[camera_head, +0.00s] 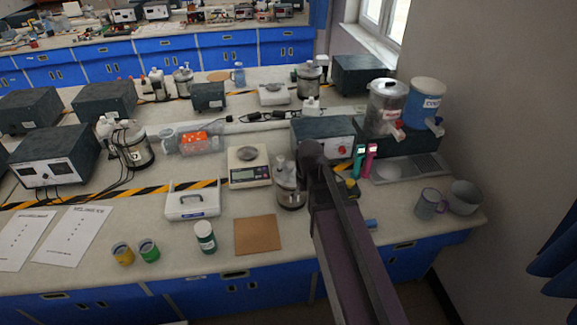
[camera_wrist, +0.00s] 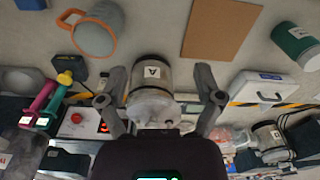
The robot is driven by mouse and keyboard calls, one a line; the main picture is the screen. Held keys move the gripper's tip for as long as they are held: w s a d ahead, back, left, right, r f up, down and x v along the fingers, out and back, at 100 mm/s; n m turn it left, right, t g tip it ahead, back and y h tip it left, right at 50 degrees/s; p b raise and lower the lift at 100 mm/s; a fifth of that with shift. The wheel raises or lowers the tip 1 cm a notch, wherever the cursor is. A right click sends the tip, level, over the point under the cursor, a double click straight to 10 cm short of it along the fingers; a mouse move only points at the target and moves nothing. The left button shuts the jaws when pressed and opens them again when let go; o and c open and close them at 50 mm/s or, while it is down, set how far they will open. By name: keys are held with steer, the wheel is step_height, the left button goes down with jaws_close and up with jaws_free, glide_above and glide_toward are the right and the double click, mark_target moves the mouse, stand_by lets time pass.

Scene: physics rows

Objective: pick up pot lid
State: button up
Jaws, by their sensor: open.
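My gripper (camera_wrist: 160,76) is open, one finger on each side of the container. I cannot tell whether the fingers touch it. In the head view my arm hides part of the bench and the gripper's fingers are not clear.
A brown board (camera_head: 257,235) lies in front of the container. A scale (camera_head: 249,167) stands to its left and a grey instrument box (camera_head: 322,138) behind it. A mug (camera_head: 428,205) and an open grey pot (camera_head: 464,198) stand at the right. The bench's front right is mostly clear.

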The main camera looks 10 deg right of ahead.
mark_target(291, 164)
steer(key=w+r+n+p, duration=0.2)
steer(key=w+r+p, duration=0.1)
steer(key=w, duration=0.6)
steer(key=w+r+n+p, duration=0.3)
steer(key=w+r, duration=0.1)
steer(key=w, duration=0.6)
steer(key=shift+w+d+r+t+y+p, duration=0.3)
steer(key=shift+r+t, duration=0.1)
steer(key=f+b, duration=0.2)
steer(key=b, duration=0.1)
steer(key=f+b, duration=0.2)
steer(key=f, duration=0.1)
steer(key=w+f+b, duration=0.1)
steer(key=f+b, duration=0.2)
steer(key=shift+a+f+b, duration=0.25)
steer(key=shift+a+b, duration=0.05)
steer(key=shift+f, duration=0.1)
steer(key=f+b, duration=0.2)
steer(key=w+f+b, duration=0.1)
steer(key=shift+a+f, duration=0.15)
steer(key=shift+a, duration=0.15)
steer(key=shift+f+b, duration=0.85)
steer(key=shift+b, duration=0.2)
